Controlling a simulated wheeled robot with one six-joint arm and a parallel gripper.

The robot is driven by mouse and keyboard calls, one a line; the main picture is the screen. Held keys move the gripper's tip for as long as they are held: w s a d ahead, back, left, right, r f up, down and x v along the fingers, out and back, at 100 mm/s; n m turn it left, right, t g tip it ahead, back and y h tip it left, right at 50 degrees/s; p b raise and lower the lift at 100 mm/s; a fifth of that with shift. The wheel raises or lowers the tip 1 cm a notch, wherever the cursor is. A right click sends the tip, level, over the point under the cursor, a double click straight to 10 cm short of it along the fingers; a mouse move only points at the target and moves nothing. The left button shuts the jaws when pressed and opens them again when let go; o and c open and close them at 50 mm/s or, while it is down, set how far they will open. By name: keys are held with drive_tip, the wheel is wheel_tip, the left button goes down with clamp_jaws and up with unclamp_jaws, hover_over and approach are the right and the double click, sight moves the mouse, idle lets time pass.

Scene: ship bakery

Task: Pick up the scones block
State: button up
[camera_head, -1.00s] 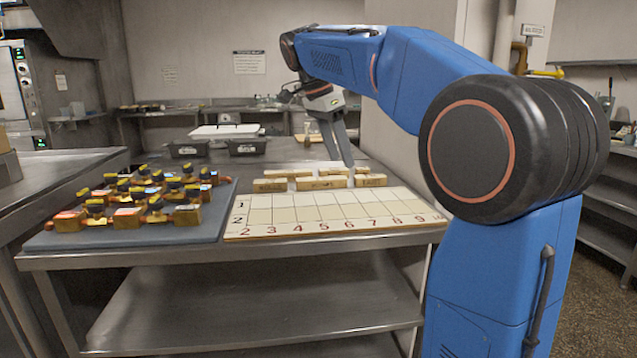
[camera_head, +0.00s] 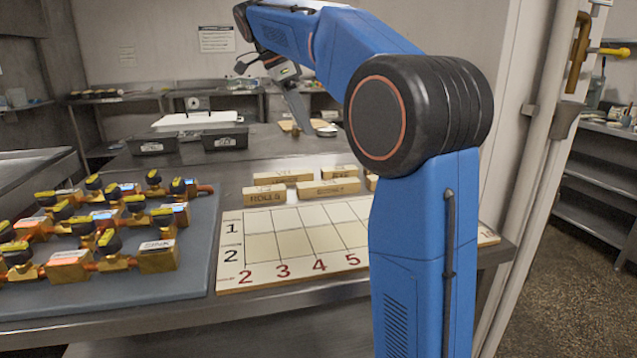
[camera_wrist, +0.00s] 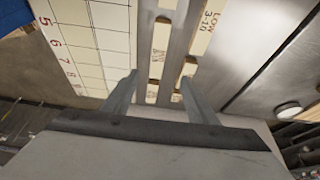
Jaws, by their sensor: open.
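Pale wooden blocks with dark printed words stand behind a numbered board on the metal table. The front block with a word that looks like SCONES (camera_head: 331,189) stands to the right of the ROLLS block (camera_head: 264,195); its print is small and blurred. My gripper (camera_head: 298,108) is raised above the table, behind the blocks in the head view, and apart from them. In the wrist view my gripper (camera_wrist: 158,88) has its two fingers spread with nothing held. Several block tops show beyond the fingers, but I cannot tell which is the scones block.
The cream numbered board (camera_head: 290,243) lies in front of the blocks. A blue-grey mat (camera_head: 190,290) with brass valve pieces lies to the left. Black bins (camera_head: 225,139) stand at the back. My arm hides the table's right part.

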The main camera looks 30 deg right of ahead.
hover_over(329, 182)
drive_tip(key=w+a, duration=0.1)
drive_tip(key=a, duration=0.2)
drive_tip(key=f, duration=1.1)
drive_tip(key=shift+w+d+f, duration=0.1)
drive_tip(key=shift+w+d, duration=0.05)
drive_tip(key=shift+d, duration=0.1)
drive_tip(key=shift+s+x, duration=0.15)
drive_tip(key=shift+x, duration=1.15)
drive_tip(key=shift+s+x, duration=0.15)
drive_tip(key=shift+x, duration=1.15)
drive_tip(key=shift+a, duration=0.15)
drive_tip(key=c, duration=1.2)
